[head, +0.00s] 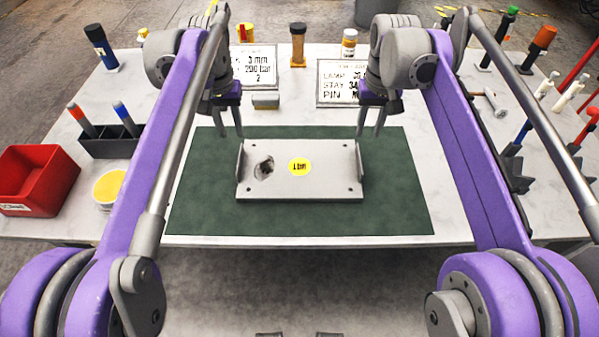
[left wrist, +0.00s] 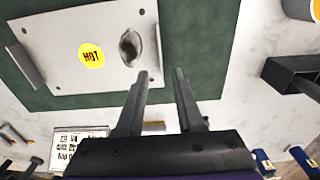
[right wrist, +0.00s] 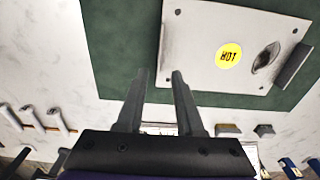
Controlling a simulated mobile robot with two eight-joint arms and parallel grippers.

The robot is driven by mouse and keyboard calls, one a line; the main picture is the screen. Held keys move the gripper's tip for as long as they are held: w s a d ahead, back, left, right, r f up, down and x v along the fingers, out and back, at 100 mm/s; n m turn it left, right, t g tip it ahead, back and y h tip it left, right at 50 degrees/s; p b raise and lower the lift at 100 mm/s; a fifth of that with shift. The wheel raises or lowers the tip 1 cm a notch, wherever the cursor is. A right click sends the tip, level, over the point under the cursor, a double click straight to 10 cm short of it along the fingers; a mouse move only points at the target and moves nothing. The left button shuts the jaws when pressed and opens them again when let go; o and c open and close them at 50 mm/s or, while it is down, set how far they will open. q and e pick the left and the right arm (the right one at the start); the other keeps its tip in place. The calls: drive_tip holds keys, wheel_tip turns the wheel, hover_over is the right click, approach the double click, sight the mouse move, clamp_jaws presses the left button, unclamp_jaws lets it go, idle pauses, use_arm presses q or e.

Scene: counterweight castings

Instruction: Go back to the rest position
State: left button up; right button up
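A grey metal plate casting (head: 320,185) with raised side lugs, a dark cavity and a yellow "HOT" label (head: 300,167) lies flat on a green mat (head: 400,215). My left gripper (head: 231,135) is open and empty at the plate's far left corner, apart from it in the left wrist view (left wrist: 159,78). My right gripper (head: 369,135) is open and empty near the far right corner.
A red bin (head: 38,175), a dark holder (head: 108,142) with markers and a yellow-topped tub (head: 110,188) stand at left. Two sign cards (head: 340,85), an amber bottle (head: 298,45) and a pill-type bottle (head: 349,44) stand at the back.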

idle(0.5)
